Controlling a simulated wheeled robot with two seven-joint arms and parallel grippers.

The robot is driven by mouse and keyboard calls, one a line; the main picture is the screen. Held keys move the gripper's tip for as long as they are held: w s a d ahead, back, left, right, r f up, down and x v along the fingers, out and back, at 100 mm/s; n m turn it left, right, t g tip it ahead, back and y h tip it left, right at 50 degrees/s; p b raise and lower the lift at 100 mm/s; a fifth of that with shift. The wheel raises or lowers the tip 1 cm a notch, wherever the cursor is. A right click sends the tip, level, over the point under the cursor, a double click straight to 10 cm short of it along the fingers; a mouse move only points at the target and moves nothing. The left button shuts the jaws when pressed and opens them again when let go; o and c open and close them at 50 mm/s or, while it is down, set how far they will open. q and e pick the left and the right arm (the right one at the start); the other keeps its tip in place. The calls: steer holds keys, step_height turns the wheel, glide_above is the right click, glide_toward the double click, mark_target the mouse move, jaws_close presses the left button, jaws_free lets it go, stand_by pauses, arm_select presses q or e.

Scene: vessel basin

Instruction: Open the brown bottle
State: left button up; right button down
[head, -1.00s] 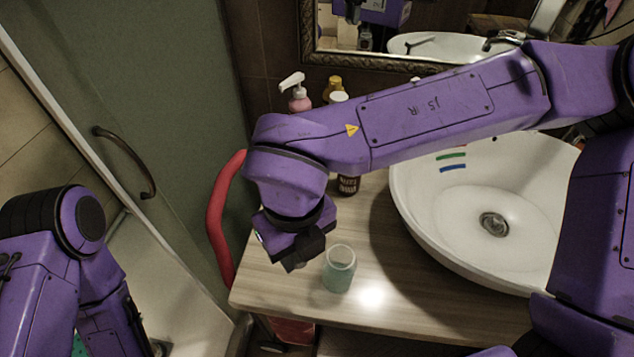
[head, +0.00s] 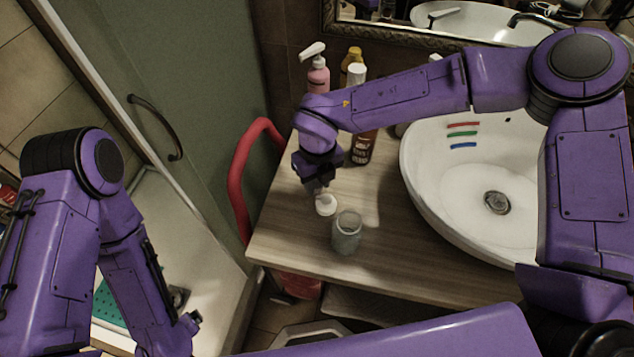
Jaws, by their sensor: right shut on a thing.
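The brown bottle (head: 362,147) stands on the counter behind my right forearm, which hides its middle. A white cap (head: 356,73) shows above the forearm and appears to be on this bottle. My right gripper (head: 321,194) points down over the counter's left part, in front and to the left of the bottle. It is shut on a small round white lid (head: 326,205), close above or at the counter; I cannot tell which. An open clear jar (head: 347,232) stands just in front and right of the lid.
A pink pump bottle (head: 318,76) and a yellow-capped bottle (head: 352,58) stand at the back. The white basin (head: 425,185) fills the counter's right side. A red curved bar (head: 238,180) rises beside the counter (head: 290,240). The front left counter is mostly clear.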

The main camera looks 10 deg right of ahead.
mark_target(318, 185)
steer(key=shift+s+f, duration=0.1)
steer(key=shift+f, duration=0.95)
steer(key=shift+f, duration=0.1)
steer(key=c, duration=0.8)
jaws_free()
step_height(318, 185, up, 12)
steer(key=b, duration=0.1)
steer(key=shift+r, duration=0.2)
